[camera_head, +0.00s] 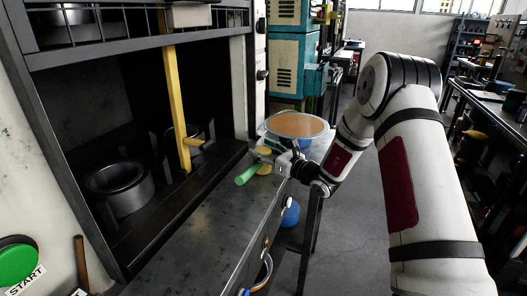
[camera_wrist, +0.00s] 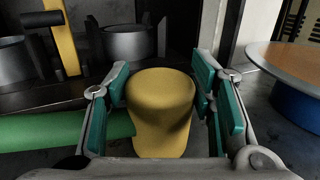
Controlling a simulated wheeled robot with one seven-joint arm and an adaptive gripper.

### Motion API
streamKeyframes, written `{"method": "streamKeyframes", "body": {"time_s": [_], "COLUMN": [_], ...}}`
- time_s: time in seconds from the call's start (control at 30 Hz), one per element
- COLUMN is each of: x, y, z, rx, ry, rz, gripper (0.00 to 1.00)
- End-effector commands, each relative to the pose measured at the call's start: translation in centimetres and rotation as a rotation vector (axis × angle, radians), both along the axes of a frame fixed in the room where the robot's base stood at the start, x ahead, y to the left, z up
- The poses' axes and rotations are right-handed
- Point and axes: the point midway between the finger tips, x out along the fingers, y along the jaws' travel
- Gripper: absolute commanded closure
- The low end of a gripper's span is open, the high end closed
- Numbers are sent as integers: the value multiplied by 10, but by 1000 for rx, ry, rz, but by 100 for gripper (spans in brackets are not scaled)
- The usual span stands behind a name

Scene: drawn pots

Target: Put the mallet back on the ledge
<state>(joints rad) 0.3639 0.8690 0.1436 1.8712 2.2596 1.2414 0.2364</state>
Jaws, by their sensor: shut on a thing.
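The mallet has a yellow head (camera_wrist: 160,105) and a green handle (camera_wrist: 50,131). My gripper (camera_wrist: 160,112) is shut on the yellow head, with a teal-padded finger on each side. The handle points left in the wrist view. In the head view the green handle (camera_head: 246,175) points toward the lower left from my gripper (camera_head: 268,158). The mallet is over the far part of the grey metal ledge (camera_head: 195,225) in front of the dark machine opening. I cannot tell whether it touches the ledge.
A yellow upright bar (camera_head: 176,100) and a dark round pot (camera_head: 119,187) stand in the machine opening. A round brown-topped table (camera_head: 297,125) stands just beyond my gripper. A green START button (camera_head: 15,263) is at lower left. The near ledge is bare.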

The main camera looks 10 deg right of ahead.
Motion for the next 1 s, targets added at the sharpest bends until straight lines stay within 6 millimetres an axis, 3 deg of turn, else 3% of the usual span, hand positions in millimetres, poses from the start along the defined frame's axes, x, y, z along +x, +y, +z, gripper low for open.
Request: {"method": "streamKeyframes", "body": {"time_s": [0.33, 0.37, 0.43, 0.83, 1.0], "x": [0, 0, 0, -1, -22], "y": [-1, -1, -1, -1, -16], "z": [-2, -2, -2, 2, 1], "rx": [1, 1, 1, -1, 1], "ry": [-3, -1, -1, -2, 1], "rz": [-1, -1, -1, -2, -5], "gripper": [91, 43, 30, 30, 30]}}
